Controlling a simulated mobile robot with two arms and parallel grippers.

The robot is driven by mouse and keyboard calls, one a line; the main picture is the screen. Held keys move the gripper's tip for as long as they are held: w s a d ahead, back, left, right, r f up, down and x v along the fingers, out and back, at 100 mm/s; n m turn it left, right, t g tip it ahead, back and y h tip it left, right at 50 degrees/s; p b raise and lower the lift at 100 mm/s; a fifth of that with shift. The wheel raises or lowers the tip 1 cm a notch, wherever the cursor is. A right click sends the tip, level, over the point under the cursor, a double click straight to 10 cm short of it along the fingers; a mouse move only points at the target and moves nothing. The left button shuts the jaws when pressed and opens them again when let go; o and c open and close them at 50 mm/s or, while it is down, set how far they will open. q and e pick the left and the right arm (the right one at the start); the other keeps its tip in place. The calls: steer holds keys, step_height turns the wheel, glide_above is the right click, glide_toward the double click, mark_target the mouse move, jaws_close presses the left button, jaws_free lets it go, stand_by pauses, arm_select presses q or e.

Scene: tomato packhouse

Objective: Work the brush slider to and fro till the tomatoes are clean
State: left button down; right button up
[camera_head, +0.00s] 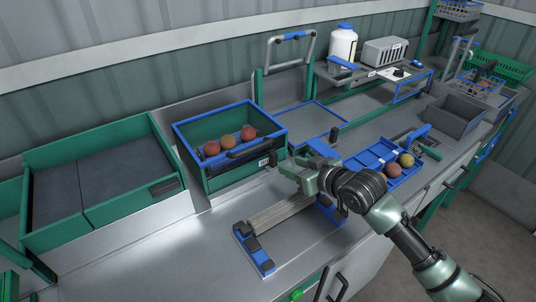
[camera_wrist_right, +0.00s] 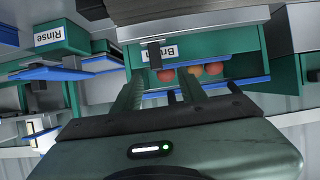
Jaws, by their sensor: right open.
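The green brush box (camera_head: 228,180) has a blue rim and holds three reddish tomatoes (camera_head: 229,140). A dark bar with a handle, which looks like the brush slider (camera_head: 249,149), lies across its near right side. My right gripper (camera_head: 292,170) is open just right of the box, apart from the slider as far as I can tell. In the right wrist view its open fingers (camera_wrist_right: 161,75) point towards the box (camera_wrist_right: 205,45), with tomatoes (camera_wrist_right: 193,71) showing past them. Nothing visible is between the fingers. My left gripper is out of view.
A blue-ended rail stand (camera_head: 285,212) is on the counter below my right gripper. A blue tray (camera_head: 375,155) with a few tomatoes lies behind my wrist. A green-walled bin (camera_head: 120,215) is on the left. The front counter (camera_head: 160,265) is clear.

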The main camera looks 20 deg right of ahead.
mark_target(275, 153)
steer(key=x, duration=0.2)
steer(key=r+x, duration=0.1)
steer(key=x, duration=0.2)
steer(key=p+x, duration=0.1)
steer(key=x, duration=0.1)
steer(key=shift+w+d, duration=0.15)
steer(key=shift+w, duration=0.45)
steer(key=shift+w+f, duration=0.1)
steer(key=shift+w, duration=0.4)
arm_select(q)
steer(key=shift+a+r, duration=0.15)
arm_select(e)
steer(key=shift+f, duration=0.1)
jaws_close()
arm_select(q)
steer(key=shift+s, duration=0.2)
